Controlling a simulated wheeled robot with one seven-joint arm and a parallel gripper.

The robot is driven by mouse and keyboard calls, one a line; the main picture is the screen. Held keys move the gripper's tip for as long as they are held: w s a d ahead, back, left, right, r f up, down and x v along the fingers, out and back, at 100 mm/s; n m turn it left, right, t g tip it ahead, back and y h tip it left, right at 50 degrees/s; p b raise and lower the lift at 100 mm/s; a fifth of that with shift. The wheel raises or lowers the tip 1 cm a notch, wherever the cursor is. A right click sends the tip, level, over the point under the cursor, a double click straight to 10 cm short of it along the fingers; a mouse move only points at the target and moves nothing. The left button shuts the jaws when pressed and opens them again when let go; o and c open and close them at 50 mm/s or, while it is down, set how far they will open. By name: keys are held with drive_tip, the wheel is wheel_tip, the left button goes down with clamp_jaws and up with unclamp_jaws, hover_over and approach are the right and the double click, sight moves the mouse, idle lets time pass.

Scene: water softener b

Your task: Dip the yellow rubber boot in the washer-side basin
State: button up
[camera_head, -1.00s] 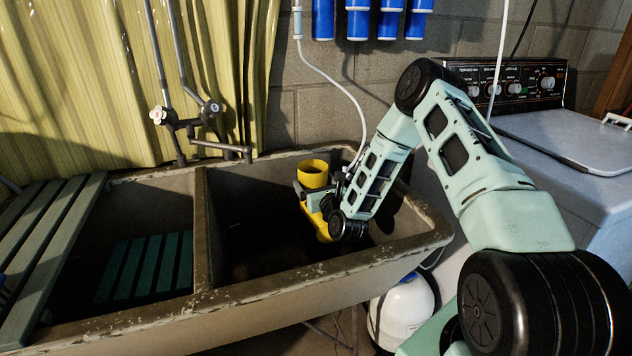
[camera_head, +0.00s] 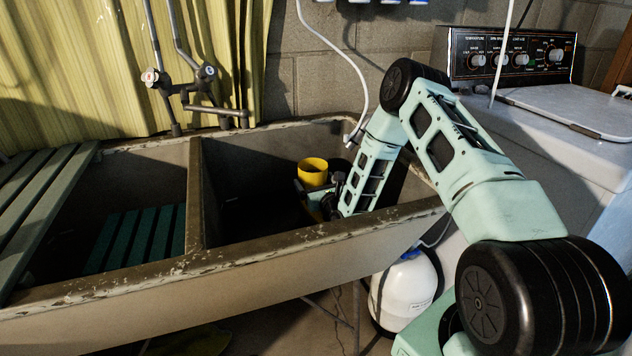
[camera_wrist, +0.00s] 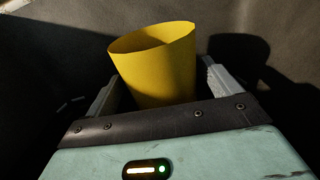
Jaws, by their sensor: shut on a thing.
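The yellow rubber boot (camera_head: 313,171) is down inside the right-hand basin (camera_head: 240,165), the one on the washer side. Its round open top faces up and shows just below the rim level. My gripper (camera_head: 308,192) is shut on the boot, reaching in from the right. In the wrist view the boot's shaft (camera_wrist: 155,70) stands between the two grey fingers, leaning slightly. The boot's foot is mostly hidden behind the basin's front wall and my gripper. The basin floor is dark, and I cannot tell whether the boot touches water or the bottom.
A divider (camera_head: 196,195) separates the left basin, which holds a green slatted rack (camera_head: 137,238). Wooden slats (camera_head: 35,205) lie across the far left. A tap (camera_head: 215,110) stands behind the divider. The washer (camera_head: 560,110) is at right, and a white tank (camera_head: 404,290) stands below the sink.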

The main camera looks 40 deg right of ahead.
drive_tip(key=shift+d, duration=0.1)
idle(0.6)
drive_tip(key=shift+s+d, duration=0.1)
drive_tip(key=shift+d, duration=0.3)
drive_tip(key=shift+a, duration=0.5)
drive_tip(key=shift+d, duration=0.5)
drive_tip(key=shift+r, duration=0.1)
